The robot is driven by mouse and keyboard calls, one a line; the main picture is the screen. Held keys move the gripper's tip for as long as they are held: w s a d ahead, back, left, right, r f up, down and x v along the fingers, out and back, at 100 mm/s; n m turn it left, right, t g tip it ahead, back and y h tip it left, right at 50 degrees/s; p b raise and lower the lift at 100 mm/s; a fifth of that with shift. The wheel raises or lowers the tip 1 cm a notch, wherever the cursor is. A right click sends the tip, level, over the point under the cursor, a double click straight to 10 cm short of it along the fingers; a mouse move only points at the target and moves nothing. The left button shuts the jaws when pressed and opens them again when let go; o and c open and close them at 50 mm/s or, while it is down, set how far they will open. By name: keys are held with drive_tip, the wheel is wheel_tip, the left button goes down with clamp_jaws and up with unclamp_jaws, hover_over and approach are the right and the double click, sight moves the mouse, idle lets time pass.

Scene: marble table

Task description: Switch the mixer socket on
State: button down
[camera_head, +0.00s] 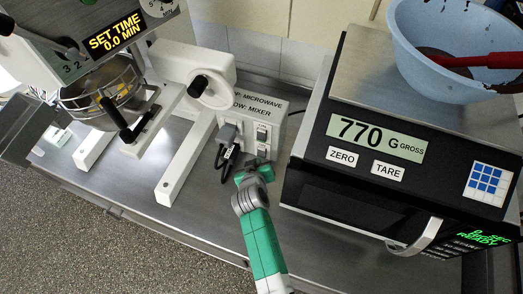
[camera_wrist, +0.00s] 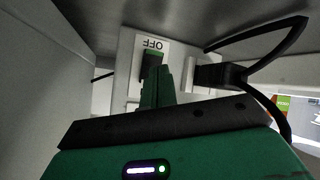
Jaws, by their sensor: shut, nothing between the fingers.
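The socket box (camera_head: 247,118) stands behind the mixer's right leg; its label reads microwave for up and mixer for low. The upper switch (camera_head: 262,133) shows on its front face; the lower switch area (camera_head: 262,152) is partly hidden by my gripper. My gripper (camera_head: 261,165) is in front of this lower area, its green fingers shut and empty.
A black plug (camera_wrist: 207,77) with a looping cable sits close beside the fingers. The mixer (camera_head: 195,75) with its bowl (camera_head: 100,98) stands left. A scale (camera_head: 385,150) with a blue bowl (camera_head: 455,50) sits on a microwave (camera_head: 385,205) at right.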

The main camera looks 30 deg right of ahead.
drive_tip(key=shift+s+a+f+p, duration=0.2)
drive_tip(key=shift+s+a, duration=0.6)
drive_tip(key=shift+a, duration=0.05)
drive_tip(key=shift+s+a+f+p, duration=0.15)
drive_tip(key=shift+s+a+p, duration=0.05)
drive_tip(key=shift+s+a, duration=0.6)
drive_tip(key=shift+w, duration=0.1)
